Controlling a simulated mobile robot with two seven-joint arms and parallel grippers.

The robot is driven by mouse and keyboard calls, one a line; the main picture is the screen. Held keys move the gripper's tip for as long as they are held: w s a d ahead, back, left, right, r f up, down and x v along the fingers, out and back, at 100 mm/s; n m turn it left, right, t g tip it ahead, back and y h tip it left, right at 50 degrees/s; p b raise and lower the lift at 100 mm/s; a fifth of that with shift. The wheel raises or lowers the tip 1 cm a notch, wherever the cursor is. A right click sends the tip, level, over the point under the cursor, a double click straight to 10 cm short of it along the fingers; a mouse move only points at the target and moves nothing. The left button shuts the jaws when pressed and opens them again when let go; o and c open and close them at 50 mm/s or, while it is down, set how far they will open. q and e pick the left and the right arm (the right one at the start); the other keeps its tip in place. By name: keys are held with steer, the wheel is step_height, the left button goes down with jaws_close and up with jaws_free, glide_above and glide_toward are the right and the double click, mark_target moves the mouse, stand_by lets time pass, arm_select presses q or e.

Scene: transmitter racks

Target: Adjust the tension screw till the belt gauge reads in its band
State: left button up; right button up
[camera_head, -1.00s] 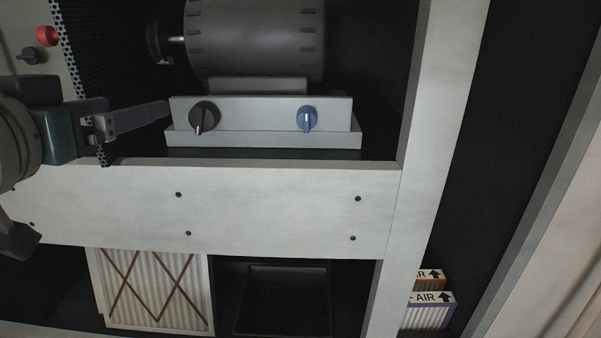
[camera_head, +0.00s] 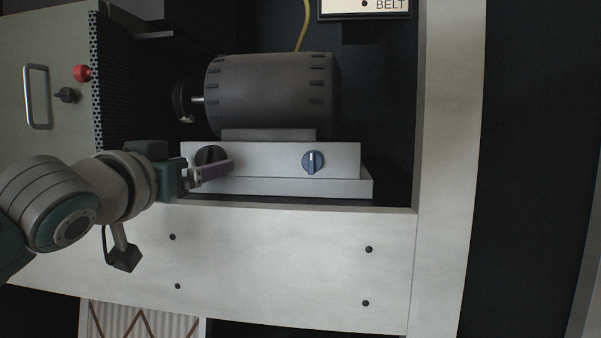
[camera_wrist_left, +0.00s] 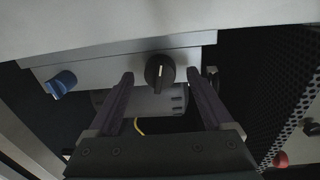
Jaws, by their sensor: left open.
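A black knob (camera_head: 211,156) and a blue knob (camera_head: 313,161) sit on the pale base block (camera_head: 262,158) below the dark motor (camera_head: 270,92). Neither is labelled as the tension screw. The belt gauge (camera_head: 364,6), marked BELT, is cut off by the top edge, so its reading is hidden. My left gripper (camera_head: 228,168) is open in front of the black knob and partly covers it. In the left wrist view, the black knob (camera_wrist_left: 160,70) appears between the open fingertips (camera_wrist_left: 160,77); I cannot tell whether they touch it. The blue knob (camera_wrist_left: 62,84) is off to the left there.
A white crossbeam (camera_head: 290,255) runs below the base block, and a white upright (camera_head: 448,150) stands at the right. At the left are a perforated panel edge (camera_head: 97,85), a red button (camera_head: 82,73) and a metal handle (camera_head: 37,97). A yellow cable (camera_head: 302,25) hangs above the motor.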

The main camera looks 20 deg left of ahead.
arm_select(q)
steer(key=shift+w+a, duration=0.15)
steer(key=shift+w, duration=0.65)
steer(key=shift+c, duration=0.3)
jaws_close()
steer(key=shift+r+m+p, duration=0.15)
steer(key=shift+m+p, duration=0.45)
steer(key=shift+p, duration=0.2)
steer(key=m+p, duration=0.3)
steer(key=shift+r, duration=0.1)
steer(key=m+p, duration=0.2)
steer(key=shift+m+p, duration=0.35)
steer(key=shift+m, duration=0.05)
steer(key=shift+m+g+p, duration=0.4)
steer(key=shift+m+p, duration=0.05)
steer(key=shift+m, duration=0.35)
